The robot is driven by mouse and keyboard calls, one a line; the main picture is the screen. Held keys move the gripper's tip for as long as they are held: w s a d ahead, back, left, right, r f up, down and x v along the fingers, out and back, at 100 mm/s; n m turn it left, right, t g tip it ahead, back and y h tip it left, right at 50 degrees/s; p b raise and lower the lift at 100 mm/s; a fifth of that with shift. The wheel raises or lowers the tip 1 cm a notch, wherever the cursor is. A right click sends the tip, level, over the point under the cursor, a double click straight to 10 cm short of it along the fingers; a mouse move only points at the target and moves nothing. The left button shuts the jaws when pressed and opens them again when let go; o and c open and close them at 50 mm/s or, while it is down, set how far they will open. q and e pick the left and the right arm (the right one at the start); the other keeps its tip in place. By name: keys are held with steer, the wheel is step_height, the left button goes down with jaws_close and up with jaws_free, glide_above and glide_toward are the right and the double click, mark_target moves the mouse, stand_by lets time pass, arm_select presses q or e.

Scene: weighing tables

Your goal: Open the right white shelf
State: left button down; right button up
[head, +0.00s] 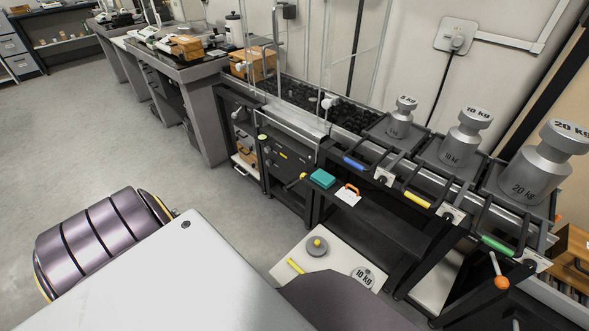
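A low white shelf (315,244) sticks out near the bottom middle, under the dark weighing bench. A round grey weight with a yellow knob, a round 10 kg weight and a yellow bar lie on it. Part of it is hidden behind my own body. Another white shelf surface (432,285) shows lower right, under the dark frame, mostly hidden by frame bars. A smaller white shelf (245,167) is low in the cabinet on the left. Neither of my grippers is in view.
Large 10 kg (467,135) and 20 kg (540,170) weights stand on the bench with another weight (400,120). Blue, yellow and green handles line its front. An orange-knobbed lever (502,282) is at lower right. Open grey floor (110,130) lies left.

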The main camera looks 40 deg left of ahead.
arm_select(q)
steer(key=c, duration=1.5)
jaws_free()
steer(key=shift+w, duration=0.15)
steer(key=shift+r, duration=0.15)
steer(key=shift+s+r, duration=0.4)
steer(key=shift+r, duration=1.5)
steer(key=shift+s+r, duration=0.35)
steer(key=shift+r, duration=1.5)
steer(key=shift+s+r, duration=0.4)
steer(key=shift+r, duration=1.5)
